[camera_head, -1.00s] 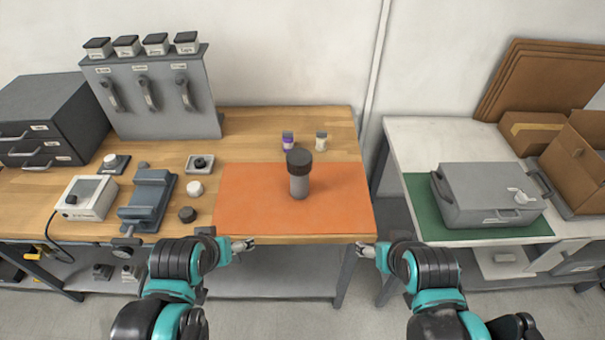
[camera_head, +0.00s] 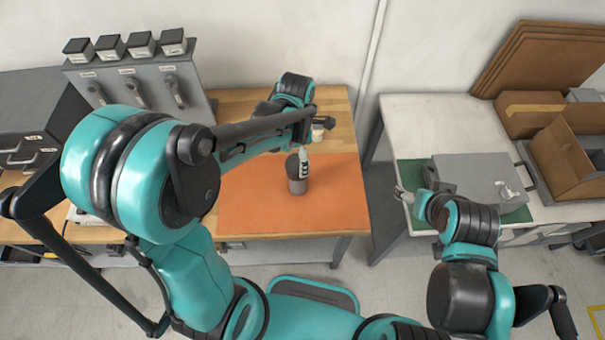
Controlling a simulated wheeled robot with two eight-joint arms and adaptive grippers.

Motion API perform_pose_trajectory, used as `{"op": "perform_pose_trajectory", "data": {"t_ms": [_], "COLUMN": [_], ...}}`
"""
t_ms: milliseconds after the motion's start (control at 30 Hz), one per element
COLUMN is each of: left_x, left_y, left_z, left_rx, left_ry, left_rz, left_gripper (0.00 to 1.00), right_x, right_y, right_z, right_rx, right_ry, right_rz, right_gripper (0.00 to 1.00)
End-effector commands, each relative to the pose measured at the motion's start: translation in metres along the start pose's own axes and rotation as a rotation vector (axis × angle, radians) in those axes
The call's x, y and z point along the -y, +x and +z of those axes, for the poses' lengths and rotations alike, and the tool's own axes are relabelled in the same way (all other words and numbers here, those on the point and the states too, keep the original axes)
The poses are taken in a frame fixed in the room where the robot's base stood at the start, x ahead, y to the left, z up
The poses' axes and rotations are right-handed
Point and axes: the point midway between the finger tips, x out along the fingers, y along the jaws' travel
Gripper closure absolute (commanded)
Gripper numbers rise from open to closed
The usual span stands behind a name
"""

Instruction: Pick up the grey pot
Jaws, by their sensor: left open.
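The grey pot (camera_head: 297,185), a cylinder with a dark cap, stands upright on the orange mat (camera_head: 255,205). My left arm reaches across the table from the left. My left gripper (camera_head: 303,160) is open at the top of the pot, with a pale finger in front of the cap's right part. The other finger is hidden, so I cannot tell whether the gripper touches the pot. My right gripper (camera_head: 404,196) is over the edge of the right table, away from the pot; its jaws are too small to read.
A small white jar (camera_head: 317,133) is partly hidden behind my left arm. A grey case (camera_head: 475,182) lies on the green mat (camera_head: 408,175) at right, beside an open cardboard box (camera_head: 570,160). The orange mat around the pot is clear.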

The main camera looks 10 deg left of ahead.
Motion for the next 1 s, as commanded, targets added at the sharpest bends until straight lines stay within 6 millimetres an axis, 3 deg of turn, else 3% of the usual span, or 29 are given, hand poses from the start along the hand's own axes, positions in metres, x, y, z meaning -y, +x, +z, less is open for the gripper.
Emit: {"op": "perform_pose_trajectory", "data": {"t_ms": [400, 733, 767, 1000], "left_x": [-0.002, -0.002, -0.002, -0.002], "left_y": [0.060, 0.067, 0.067, 0.067], "left_z": [-0.001, -0.002, -0.002, -0.002], "left_rx": [0.001, 0.001, 0.001, 0.001], "left_ry": [0.003, 0.003, 0.003, 0.003], "left_rz": [0.002, 0.002, 0.002, 0.002], "left_gripper": [0.15, 0.15, 0.20, 0.84], "right_x": [0.000, 0.000, 0.000, 0.000], "right_y": [0.014, 0.014, 0.014, 0.014], "right_z": [0.010, 0.010, 0.010, 0.010], "right_rx": [0.000, 0.000, 0.000, 0.000], "right_ry": [0.000, 0.000, 0.000, 0.000], "right_rz": [0.000, 0.000, 0.000, 0.000], "right_gripper": [0.29, 0.29, 0.29, 0.29]}}
